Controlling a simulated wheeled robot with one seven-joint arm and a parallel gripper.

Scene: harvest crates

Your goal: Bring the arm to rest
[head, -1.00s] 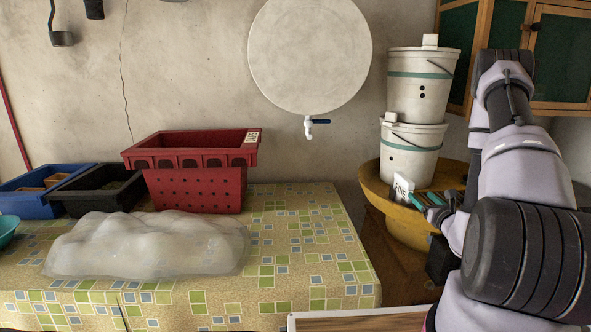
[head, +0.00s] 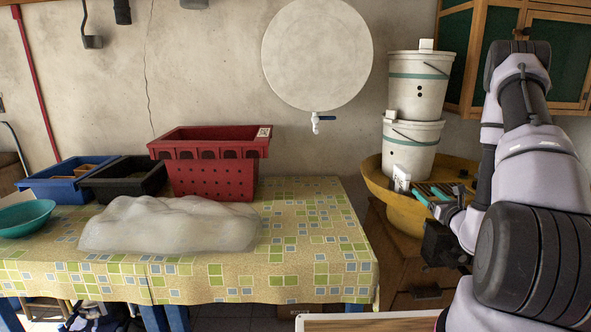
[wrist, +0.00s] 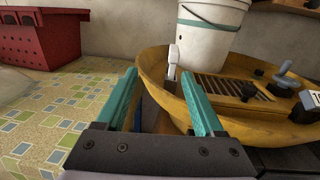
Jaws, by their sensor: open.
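My gripper (head: 432,192) is on the right in the head view, held in front of the yellow basin (head: 378,190). In the wrist view its two teal fingers (wrist: 163,100) stand wide apart with nothing between them. Past the fingers there, the yellow basin (wrist: 148,70) fills the right side and the patterned table (wrist: 65,105) the left. My arm is folded upright along the right edge of the head view.
A red crate (head: 215,180), black crate (head: 125,187), blue crate (head: 62,193), teal bowl (head: 22,220) and clear plastic heap (head: 165,228) are on the table (head: 325,235). Stacked white buckets (head: 413,135) stand in the basin. The table's right part is clear.

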